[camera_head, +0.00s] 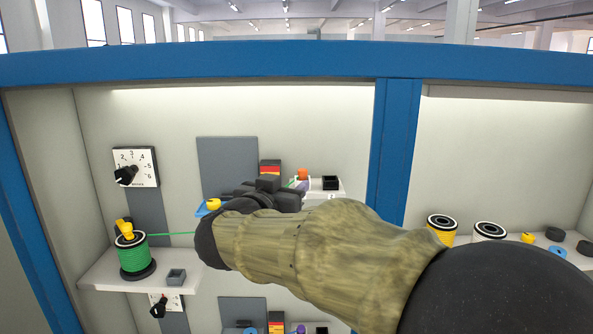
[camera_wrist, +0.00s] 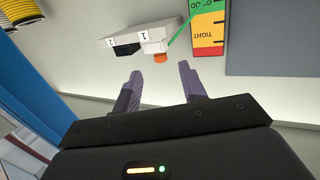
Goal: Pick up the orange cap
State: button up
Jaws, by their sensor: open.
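The orange cap (camera_wrist: 160,58) shows in the wrist view on the edge of a white block marked 1, just ahead of my fingertips. In the head view the orange cap (camera_head: 303,174) sits on top of the white holder (camera_head: 326,189), beside a dark square opening. My gripper (camera_wrist: 158,80) is open, with its two purple-grey fingers on either side of the line to the cap and nothing between them. The fingers appear apart from the cap. In the head view my gripper (camera_head: 290,187) is partly hidden by my own arm and wrist.
A green spool (camera_head: 135,258) stands on the left shelf, with a green cable running right behind my arm. A red-yellow gauge (camera_wrist: 207,30) is right of the cap in the wrist view. Yellow (camera_head: 441,228) and white spools stand on the right shelf. A blue post (camera_head: 393,140) divides the bays.

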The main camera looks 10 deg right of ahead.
aim_at(301, 172)
jog(key=shift+x, duration=1.5)
jog(key=shift+s, duration=0.1)
jog(key=shift+w+d+r+p, duration=0.25)
jog(key=shift+w+p, duration=0.15)
jog(key=shift+p, duration=0.2)
jog(key=p+x, duration=0.1)
jog(key=x, duration=0.2)
jog(key=shift+w+d+r+p, duration=0.15)
jog(key=shift+w+p, duration=0.15)
jog(key=shift+p, duration=0.1)
jog(key=shift+w+d, duration=0.2)
jog(key=shift+w, duration=0.15)
jog(key=shift+s, duration=0.1)
